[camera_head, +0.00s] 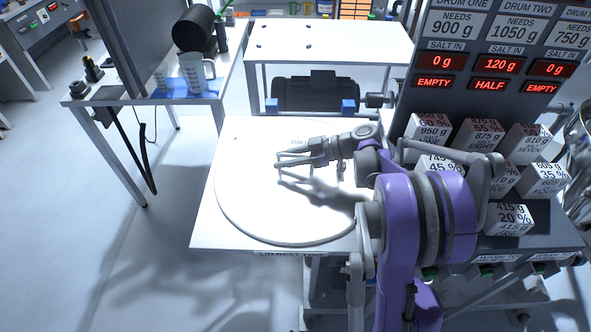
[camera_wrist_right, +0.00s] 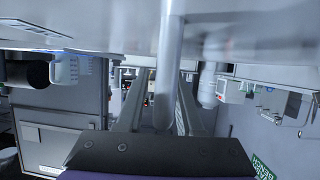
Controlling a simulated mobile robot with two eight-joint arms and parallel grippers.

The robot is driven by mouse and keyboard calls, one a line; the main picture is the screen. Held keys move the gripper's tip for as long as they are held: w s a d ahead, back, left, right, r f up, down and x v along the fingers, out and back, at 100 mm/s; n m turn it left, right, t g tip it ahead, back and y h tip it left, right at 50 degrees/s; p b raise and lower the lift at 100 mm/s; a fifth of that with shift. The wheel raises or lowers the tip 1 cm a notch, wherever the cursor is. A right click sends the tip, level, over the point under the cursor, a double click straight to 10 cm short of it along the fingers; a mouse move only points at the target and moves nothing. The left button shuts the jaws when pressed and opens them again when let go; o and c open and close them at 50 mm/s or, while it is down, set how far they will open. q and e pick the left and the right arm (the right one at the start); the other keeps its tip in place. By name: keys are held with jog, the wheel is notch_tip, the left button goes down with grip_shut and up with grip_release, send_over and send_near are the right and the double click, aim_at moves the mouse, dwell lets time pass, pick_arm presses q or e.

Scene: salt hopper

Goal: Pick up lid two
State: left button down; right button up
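Lid two appears as a large white round disc (camera_head: 250,215) lying flat on the white board of the lid rest (camera_head: 208,235). My right gripper (camera_head: 279,160) is low over the middle of the disc, pointing left. Its two fingers are apart. In the right wrist view a grey upright post (camera_wrist_right: 171,60) stands between the fingers (camera_wrist_right: 160,112), below a pale surface filling the top. I cannot tell whether the fingers touch the post. My arm hides the right edge of the disc. My left gripper is not in view.
A display panel (camera_head: 497,67) and several white labelled weight blocks (camera_head: 432,127) stand at the right. A side table with a clear jug (camera_head: 193,72) and a black cylinder (camera_head: 194,28) is at the back left. A motor (camera_head: 317,90) sits behind the lid rest.

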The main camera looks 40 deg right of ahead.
grip_shut()
dwell(1.1)
